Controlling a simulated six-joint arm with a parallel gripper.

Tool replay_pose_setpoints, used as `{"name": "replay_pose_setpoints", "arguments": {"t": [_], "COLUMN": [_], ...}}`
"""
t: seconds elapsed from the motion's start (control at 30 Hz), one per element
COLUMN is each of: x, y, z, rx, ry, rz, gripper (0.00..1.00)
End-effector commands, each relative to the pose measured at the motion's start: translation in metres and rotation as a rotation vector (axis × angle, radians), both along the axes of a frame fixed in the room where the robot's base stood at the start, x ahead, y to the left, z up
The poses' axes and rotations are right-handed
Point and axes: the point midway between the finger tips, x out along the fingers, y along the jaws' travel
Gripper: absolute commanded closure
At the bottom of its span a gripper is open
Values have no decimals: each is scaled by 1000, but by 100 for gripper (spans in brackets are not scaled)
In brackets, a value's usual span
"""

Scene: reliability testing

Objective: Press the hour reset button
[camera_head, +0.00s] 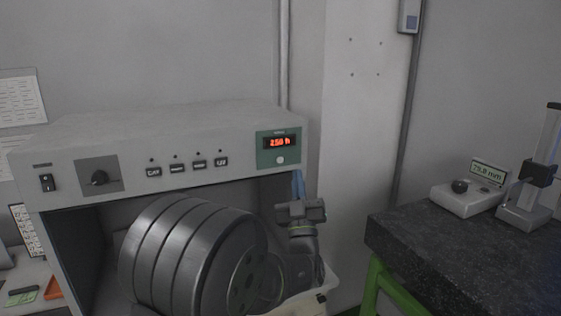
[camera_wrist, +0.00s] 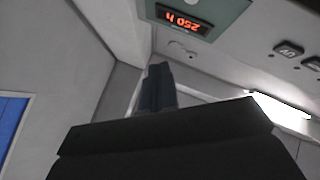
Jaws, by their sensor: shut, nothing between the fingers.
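The hour counter (camera_head: 278,143) is a green panel with a red display reading about 250 h, at the right end of the machine's grey front. A small round pale button (camera_head: 281,160) sits just under the display. My gripper (camera_head: 298,175) is shut and empty, pointing up, just below and right of the button in the head view.
A ribbed metal drum (camera_head: 170,250) sits under the panel. A dark stone table (camera_head: 460,245) with a measuring gauge (camera_head: 466,198) stands to the right.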

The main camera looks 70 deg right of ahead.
Motion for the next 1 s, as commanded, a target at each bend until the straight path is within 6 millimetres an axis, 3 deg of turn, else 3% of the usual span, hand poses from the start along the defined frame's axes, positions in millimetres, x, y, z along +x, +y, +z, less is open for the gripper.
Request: {"name": "replay_pose_setpoints", "arguments": {"t": [0.5, 1.0], "x": [47, 52], "y": [-47, -53], "z": [-1, 0], "rx": [1, 1], "ry": [1, 0], "rz": [2, 0], "gripper": [100, 100]}}
